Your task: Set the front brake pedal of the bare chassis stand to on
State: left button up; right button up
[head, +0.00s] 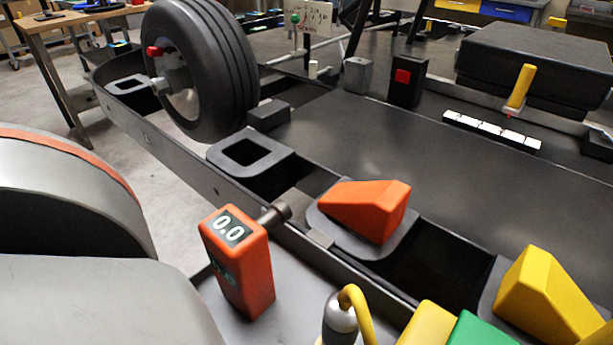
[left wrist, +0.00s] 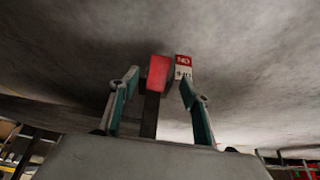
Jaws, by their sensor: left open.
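In the left wrist view a red block (left wrist: 157,73) on a dark upright post (left wrist: 150,114) looks like the brake pedal. A red and white label (left wrist: 183,67) is beside it; its upper word appears as "NO", possibly ON seen upside down, and the lower word is unclear. My left gripper (left wrist: 159,81) is open, with its fingers to either side of the red block in the picture. I cannot tell whether they touch it. In the head view the bare chassis stand (head: 210,187) shows its dark frame and wheel (head: 203,65); I cannot pick out the pedal there. My right gripper is not seen.
An orange wedge (head: 367,208) and a yellow wedge (head: 548,296) sit along the frame. An orange box (head: 238,262) reading 0.0 is beside it. A yellow lever (head: 520,88) and a dark box with a red square (head: 407,83) stand farther back. The dark floor panel is mostly clear.

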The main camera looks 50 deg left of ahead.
pick_arm(q)
jog(key=shift+v, duration=2.65)
